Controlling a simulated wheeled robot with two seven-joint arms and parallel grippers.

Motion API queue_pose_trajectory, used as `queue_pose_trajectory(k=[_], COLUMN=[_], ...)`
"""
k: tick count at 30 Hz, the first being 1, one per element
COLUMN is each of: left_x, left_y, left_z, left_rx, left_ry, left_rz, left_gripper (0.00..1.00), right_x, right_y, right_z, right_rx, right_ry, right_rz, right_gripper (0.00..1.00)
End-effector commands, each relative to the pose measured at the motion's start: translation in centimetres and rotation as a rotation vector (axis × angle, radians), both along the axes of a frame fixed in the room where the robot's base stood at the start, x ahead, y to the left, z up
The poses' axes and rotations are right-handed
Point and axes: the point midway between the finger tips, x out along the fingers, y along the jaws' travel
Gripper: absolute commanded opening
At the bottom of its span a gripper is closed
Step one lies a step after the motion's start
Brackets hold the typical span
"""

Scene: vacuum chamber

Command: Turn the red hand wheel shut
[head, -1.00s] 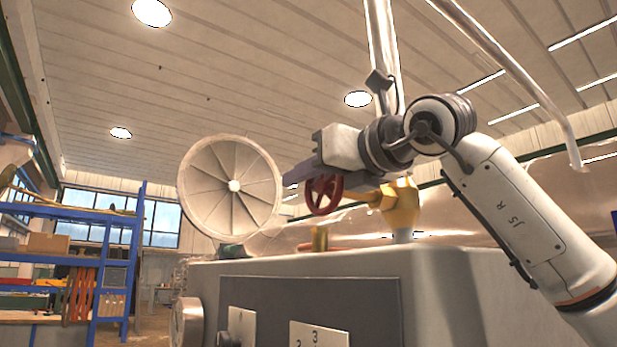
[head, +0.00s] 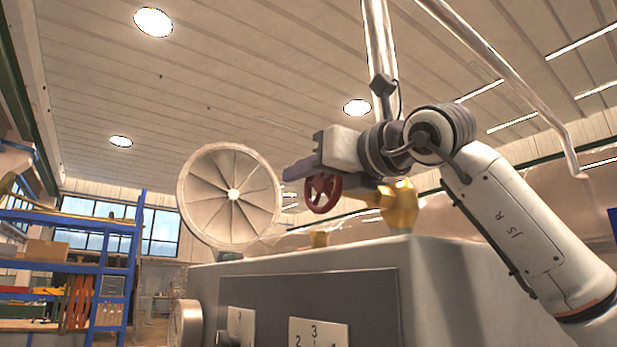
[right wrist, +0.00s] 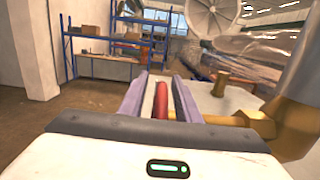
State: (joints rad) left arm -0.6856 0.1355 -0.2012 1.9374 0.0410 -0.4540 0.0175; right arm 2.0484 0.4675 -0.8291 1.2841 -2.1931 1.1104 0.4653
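The red hand wheel (head: 323,192) stands upright, with its spokes visible, in front of a brass valve body (head: 400,206) on top of the grey chamber. My right gripper (head: 297,170) is at the wheel's upper rim, its fingers pointing left. In the right wrist view, the red rim (right wrist: 161,101) shows as a narrow strip between the two purple-grey fingers (right wrist: 160,92). The fingers stand apart, one on each side of the rim; whether the pads touch it is hard to see. My left gripper is not in view.
A round finned disc (head: 230,195) stands behind the chamber (head: 440,270), left of the wheel. Metal pipes (head: 382,60) rise behind my right arm. Blue shelves (head: 118,265) stand far left.

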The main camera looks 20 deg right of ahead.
Motion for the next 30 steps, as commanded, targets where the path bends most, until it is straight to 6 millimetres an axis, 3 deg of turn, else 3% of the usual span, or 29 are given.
queue_pose_trajectory(k=[11, 18, 24, 30], left_x=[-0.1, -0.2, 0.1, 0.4], left_y=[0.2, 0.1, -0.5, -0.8], left_z=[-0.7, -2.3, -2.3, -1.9], left_rx=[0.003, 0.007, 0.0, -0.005], left_ry=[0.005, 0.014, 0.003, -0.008], left_rz=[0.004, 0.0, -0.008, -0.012], left_gripper=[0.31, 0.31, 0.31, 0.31], right_x=[-0.8, -5.0, -8.2, -9.6], right_y=[-0.3, -1.9, -3.0, -3.5], right_z=[-0.2, -0.7, -0.9, -1.0], right_rx=[0.002, 0.0, 0.001, 0.0], right_ry=[-0.002, -0.004, -0.003, 0.0], right_rz=[0.001, 0.0, 0.0, 0.0], right_gripper=[0.3, 0.3, 0.3, 0.3])
